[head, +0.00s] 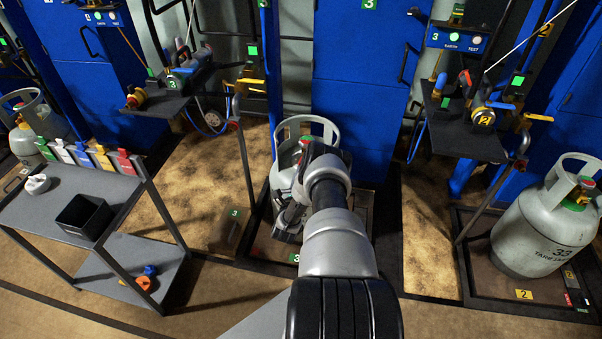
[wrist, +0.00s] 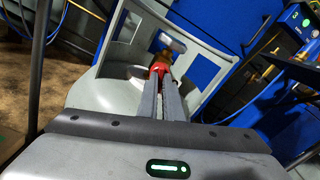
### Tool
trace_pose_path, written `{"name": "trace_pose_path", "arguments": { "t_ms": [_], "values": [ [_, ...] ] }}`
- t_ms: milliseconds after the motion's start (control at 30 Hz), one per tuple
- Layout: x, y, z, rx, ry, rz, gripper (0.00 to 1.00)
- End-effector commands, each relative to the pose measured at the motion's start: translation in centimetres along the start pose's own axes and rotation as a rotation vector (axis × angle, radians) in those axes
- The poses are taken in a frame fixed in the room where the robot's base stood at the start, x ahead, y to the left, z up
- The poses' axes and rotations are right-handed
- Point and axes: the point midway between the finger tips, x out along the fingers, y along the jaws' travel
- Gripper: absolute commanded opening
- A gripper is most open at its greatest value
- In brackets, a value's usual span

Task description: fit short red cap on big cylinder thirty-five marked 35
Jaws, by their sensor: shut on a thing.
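A grey-white gas cylinder with a raised ring collar (head: 308,122) stands on the scale marked 3; my arm covers much of it and its number is hidden. In the wrist view its collar (wrist: 112,50) surrounds a brass valve (wrist: 165,58). My gripper (wrist: 159,78) reaches inside the collar, its two fingers shut on a small red cap (wrist: 157,68). The cap is at the brass valve; I cannot tell whether it is seated on it. A bit of red also shows by the collar in the head view (head: 304,141).
Another cylinder (head: 540,228) marked 33 stands on scale 2 at the right. At the left, a grey cart (head: 75,190) carries a black bin (head: 83,217), a white item and several coloured tags. Blue cabinets (head: 365,80) and filling stands flank the cylinder.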

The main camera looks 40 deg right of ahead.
Motion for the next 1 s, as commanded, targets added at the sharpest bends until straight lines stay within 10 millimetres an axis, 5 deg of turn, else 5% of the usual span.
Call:
{"name": "trace_pose_path", "arguments": {
  "t_ms": [300,567,800,1000],
  "values": [
    [0.01,-0.19,-0.24,0.279,0.005,-0.006,0.0],
    [0.01,-0.08,-0.15,0.303,0.003,-0.002,0.0],
    [0.06,-0.13,-0.24,0.586,0.005,-0.006,0.0],
    [0.08,-0.09,-0.17,0.598,0.003,-0.004,0.0]
  ]
}}
